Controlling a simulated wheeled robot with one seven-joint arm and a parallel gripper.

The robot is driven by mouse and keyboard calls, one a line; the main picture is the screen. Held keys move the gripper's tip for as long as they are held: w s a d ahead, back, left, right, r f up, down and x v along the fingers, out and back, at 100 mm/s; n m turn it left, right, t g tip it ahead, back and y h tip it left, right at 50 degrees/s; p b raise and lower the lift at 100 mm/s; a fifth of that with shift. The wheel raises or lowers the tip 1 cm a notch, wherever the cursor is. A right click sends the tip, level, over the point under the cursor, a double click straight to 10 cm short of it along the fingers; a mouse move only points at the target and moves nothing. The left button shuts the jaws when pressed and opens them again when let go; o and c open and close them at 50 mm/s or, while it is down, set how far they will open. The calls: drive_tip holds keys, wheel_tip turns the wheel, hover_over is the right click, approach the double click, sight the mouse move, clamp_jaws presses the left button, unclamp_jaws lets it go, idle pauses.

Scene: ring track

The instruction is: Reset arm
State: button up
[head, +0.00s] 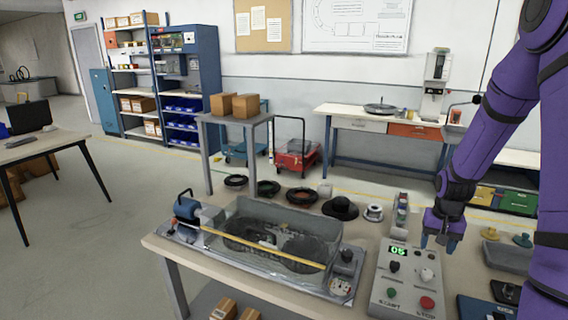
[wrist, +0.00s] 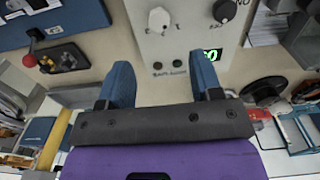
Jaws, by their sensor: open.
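My purple arm comes in from the right side of the head view. My gripper (head: 441,238) hangs just over the right edge of the grey control box, beside its green display (head: 398,250). In the wrist view my gripper (wrist: 164,85) shows two blue fingers spread apart with nothing between them. The control box (wrist: 205,25) lies ahead of the fingers, with a white knob, a dark knob and part of the green display in sight. Whether the fingers touch the box cannot be told.
A clear-walled ring track tank (head: 270,245) with a yellow bar across it stands left of the box. Black rings and discs (head: 300,196) lie behind it. A grey tray (head: 508,258) and small parts lie right of my gripper. Open floor (head: 90,250) lies to the left.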

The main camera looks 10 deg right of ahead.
drive_tip(key=s+a+r+n+t, duration=0.1)
drive_tip(key=s+a+r+n, duration=0.15)
drive_tip(key=a+r, duration=0.55)
drive_tip(key=s+a+r+n+t, duration=0.1)
drive_tip(key=s+a+r, duration=0.25)
drive_tip(key=r, duration=0.85)
drive_tip(key=s+a+r+n+t, duration=0.1)
drive_tip(key=s+a+r, duration=0.3)
drive_tip(key=s, duration=0.3)
drive_tip(key=s+a+r+n+t, duration=0.2)
drive_tip(key=s+a+r, duration=0.3)
drive_tip(key=s, duration=0.3)
drive_tip(key=shift+s+r, duration=0.2)
drive_tip(key=shift+r, duration=0.1)
